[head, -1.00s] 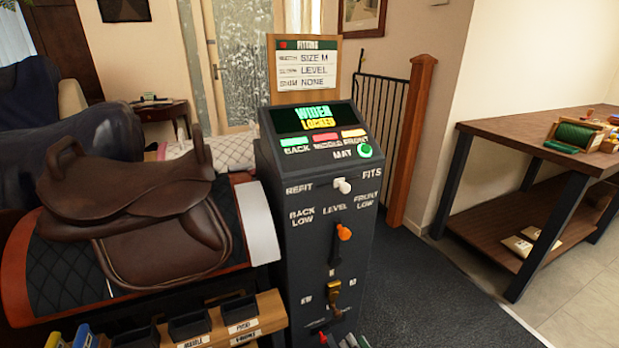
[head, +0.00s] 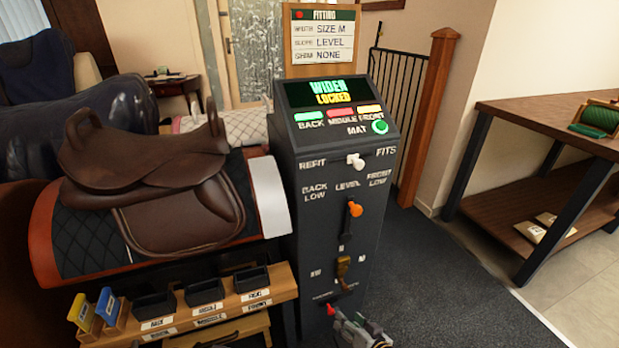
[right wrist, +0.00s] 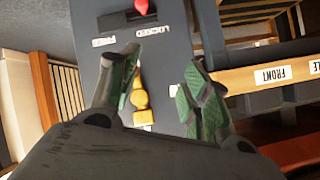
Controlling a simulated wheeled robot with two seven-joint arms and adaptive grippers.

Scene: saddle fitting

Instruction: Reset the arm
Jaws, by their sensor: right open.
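A dark fitting post (head: 335,215) stands right of a brown saddle (head: 150,160) on a padded rack. Its screen (head: 330,92) reads WIDER and LOCKED. Down its front are a white knob (head: 355,161) between REFIT and FITS, an orange lever (head: 354,209), a brass lever (head: 343,268) and a red knob (head: 331,310). My right gripper (head: 358,326) is low at the post's foot, open and empty. In the right wrist view its fingers (right wrist: 160,92) point at the post, with the brass lever (right wrist: 140,98) showing between them and the red knob (right wrist: 141,7) beyond. My left gripper is out of view.
A wooden shelf with small black bins (head: 203,291) and blue and yellow holders (head: 107,306) sits below the saddle. A fitting card (head: 322,42) reads SIZE M, LEVEL, NONE. A workbench (head: 560,118) stands at the right. The dark floor between is clear.

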